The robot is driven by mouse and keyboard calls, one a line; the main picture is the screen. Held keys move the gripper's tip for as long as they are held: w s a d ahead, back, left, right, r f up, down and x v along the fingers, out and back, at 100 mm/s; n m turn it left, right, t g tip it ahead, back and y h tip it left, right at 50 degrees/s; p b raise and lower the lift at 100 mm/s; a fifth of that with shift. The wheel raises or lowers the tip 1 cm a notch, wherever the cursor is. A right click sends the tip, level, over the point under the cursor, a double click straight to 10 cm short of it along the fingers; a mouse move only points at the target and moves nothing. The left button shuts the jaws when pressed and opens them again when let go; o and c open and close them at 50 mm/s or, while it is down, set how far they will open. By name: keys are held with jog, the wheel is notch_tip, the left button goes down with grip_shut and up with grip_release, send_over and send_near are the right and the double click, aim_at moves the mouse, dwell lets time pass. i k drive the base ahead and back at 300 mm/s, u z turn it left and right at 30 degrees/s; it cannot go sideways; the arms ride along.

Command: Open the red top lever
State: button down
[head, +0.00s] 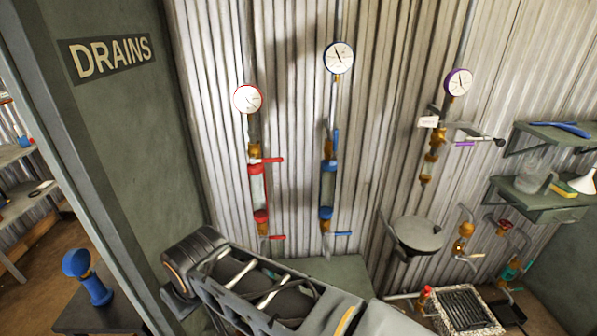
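The red top lever (268,160) sticks out to the right, roughly level, from a brass valve (254,151) at the upper end of a red-capped clear cylinder (258,187) on the wall. A red-rimmed gauge (248,98) is above it on the same pipe. A red bottom lever (273,237) points right below the cylinder. My arm crosses the lower middle of the head view, below and in front of this column. I see no gripper fingers, and nothing of mine touches the red top lever.
A similar blue column with a blue lever (336,138) pointing up and a lower blue lever (342,234) stands to the right. Further right are a purple-rimmed gauge (458,81), a round grey plate (418,234) and shelves (545,195). A DRAINS wall (120,130) bounds the left.

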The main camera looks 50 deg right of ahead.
aim_at(273, 160)
jog(key=z, duration=0.05)
jog(key=k, duration=0.35)
jog(key=u, duration=1.05)
jog(key=i, duration=0.8)
jog(key=z, duration=2.85)
jog(key=i, duration=0.45)
jog(key=u, duration=0.15)
jog(key=k, duration=0.35)
jog(key=z, duration=0.75)
jog(key=i, duration=0.5)
jog(key=u, duration=0.8)
